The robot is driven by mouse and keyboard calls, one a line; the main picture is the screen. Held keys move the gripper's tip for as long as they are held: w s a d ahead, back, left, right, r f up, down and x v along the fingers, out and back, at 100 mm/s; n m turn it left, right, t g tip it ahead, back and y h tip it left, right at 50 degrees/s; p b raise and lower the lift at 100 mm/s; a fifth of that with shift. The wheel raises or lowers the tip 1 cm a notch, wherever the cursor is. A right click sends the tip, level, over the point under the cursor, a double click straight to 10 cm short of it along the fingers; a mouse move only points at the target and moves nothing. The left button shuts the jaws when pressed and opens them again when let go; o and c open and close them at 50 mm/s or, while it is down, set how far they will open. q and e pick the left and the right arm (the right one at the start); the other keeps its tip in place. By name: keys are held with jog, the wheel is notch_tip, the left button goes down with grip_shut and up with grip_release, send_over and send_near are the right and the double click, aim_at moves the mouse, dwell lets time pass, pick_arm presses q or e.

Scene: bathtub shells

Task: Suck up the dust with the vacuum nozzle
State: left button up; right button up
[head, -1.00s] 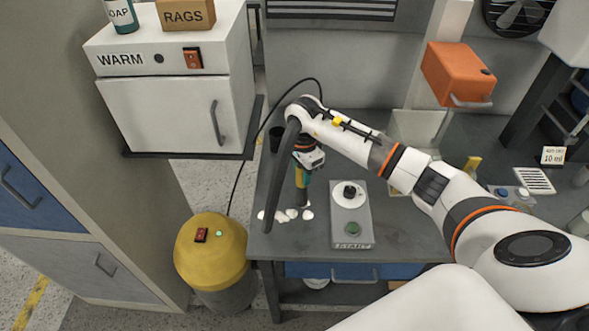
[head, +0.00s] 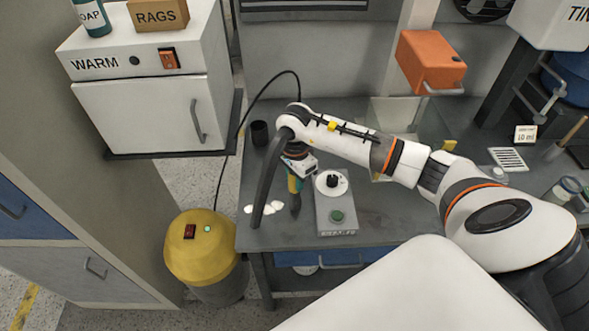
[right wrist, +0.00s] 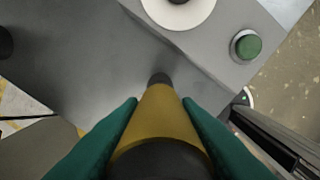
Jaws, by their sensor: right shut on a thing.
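My right gripper (head: 296,183) is shut on the vacuum nozzle, a yellow tube with a dark tip (head: 295,205). In the right wrist view the teal fingers of my right gripper (right wrist: 160,118) press on both sides of the yellow nozzle (right wrist: 163,122). The nozzle points down at the grey bench. White dust clumps (head: 263,209) lie on the bench just left of the tip, partly behind a thick dark bar. No dust shows in the right wrist view. Whether the tip touches the bench I cannot tell. My left gripper is not in view.
A yellow-topped canister (head: 205,243) with a red switch and a green light stands on the floor left of the bench (head: 385,222). A grey box with a green button (head: 337,216) and a white dial sits close right of the nozzle. A black cup (head: 260,133) stands behind.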

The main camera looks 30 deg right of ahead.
jog(key=shift+w+a, duration=0.2)
jog(key=shift+a, duration=0.1)
jog(key=shift+w+a+b, duration=3.2)
jog(key=shift+w+a, duration=0.2)
jog(key=shift+a, duration=2.05)
notch_tip(320, 180, up, 7)
jog(key=p, duration=0.3)
